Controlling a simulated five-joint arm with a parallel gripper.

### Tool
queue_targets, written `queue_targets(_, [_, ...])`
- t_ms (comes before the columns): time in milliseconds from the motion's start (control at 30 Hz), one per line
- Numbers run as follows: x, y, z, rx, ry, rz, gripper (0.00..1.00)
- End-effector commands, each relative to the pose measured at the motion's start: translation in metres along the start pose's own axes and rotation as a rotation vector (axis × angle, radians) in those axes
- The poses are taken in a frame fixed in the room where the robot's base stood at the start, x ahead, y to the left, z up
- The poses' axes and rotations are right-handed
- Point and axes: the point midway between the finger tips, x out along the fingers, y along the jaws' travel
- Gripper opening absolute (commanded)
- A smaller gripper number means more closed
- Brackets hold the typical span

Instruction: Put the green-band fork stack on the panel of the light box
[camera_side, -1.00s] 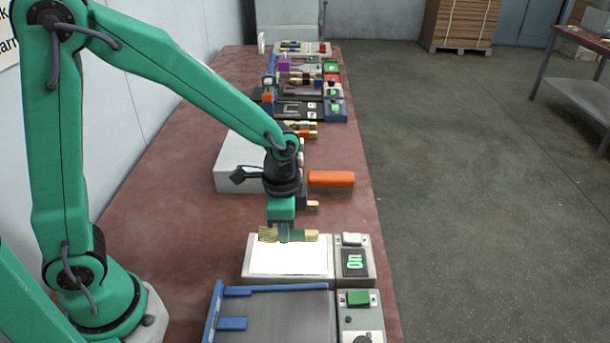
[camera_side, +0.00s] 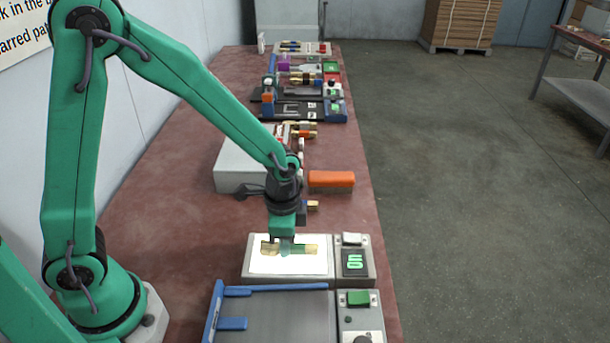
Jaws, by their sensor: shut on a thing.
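The light box (camera_side: 262,267) stands near the front of the bench, with a lit white panel and a control part on its right showing a green symbol. My gripper (camera_side: 287,248) is over the panel, pointing down and shut on the green-band fork stack (camera_side: 309,249). The stack is golden wood with a green band and lies level, left to right, across the panel. Its wide end (camera_side: 268,247) is at the left. I cannot tell whether the stack touches the panel or is just above it.
A grey tray with blue rails (camera_side: 280,315) and a green-buttoned control unit (camera_side: 358,298) lie in front. Behind stand a pale grey box (camera_side: 232,165) and an orange-topped block (camera_side: 331,180). Several fixtures line the far bench. Red bench surface is clear at left.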

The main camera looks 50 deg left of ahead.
Motion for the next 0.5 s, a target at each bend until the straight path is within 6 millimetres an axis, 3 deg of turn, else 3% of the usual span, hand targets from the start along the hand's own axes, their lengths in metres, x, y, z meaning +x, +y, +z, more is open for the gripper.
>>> queue_targets(67, [0.0022,0.0002,0.0003,0.000,-0.002,0.001,0.00])
queue_targets(100, [0.0018,0.0001,0.0002,0.000,-0.001,0.001,0.21])
queue_targets(167, [0.0017,0.0001,0.0002,0.000,-0.001,0.001,0.33])
queue_targets(500, [0.0009,0.0000,0.0000,0.000,0.000,0.000,0.35])
